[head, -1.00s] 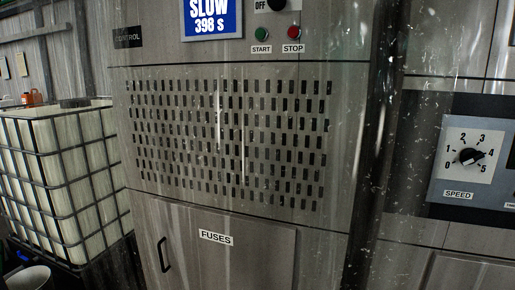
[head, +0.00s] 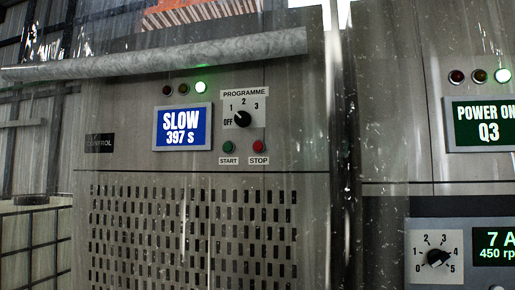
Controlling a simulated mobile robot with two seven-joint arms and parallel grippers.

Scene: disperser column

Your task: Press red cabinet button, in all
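The red STOP button (head: 258,147) is on the grey control cabinet (head: 130,179), just right of the green START button (head: 228,147). Above them is the black PROGRAMME knob (head: 242,119), marked OFF, 1, 2, 3. A blue display (head: 183,129) to the left reads SLOW, 397 S. Above it is a row of lamps, with the green one (head: 201,87) lit. Neither of my grippers shows in the head view.
A second cabinet at right has a green display (head: 488,125) reading POWER ON Q3 and a speed dial (head: 437,257). A thick grey pipe (head: 160,56) crosses above the control panel. A caged container (head: 30,245) stands at lower left.

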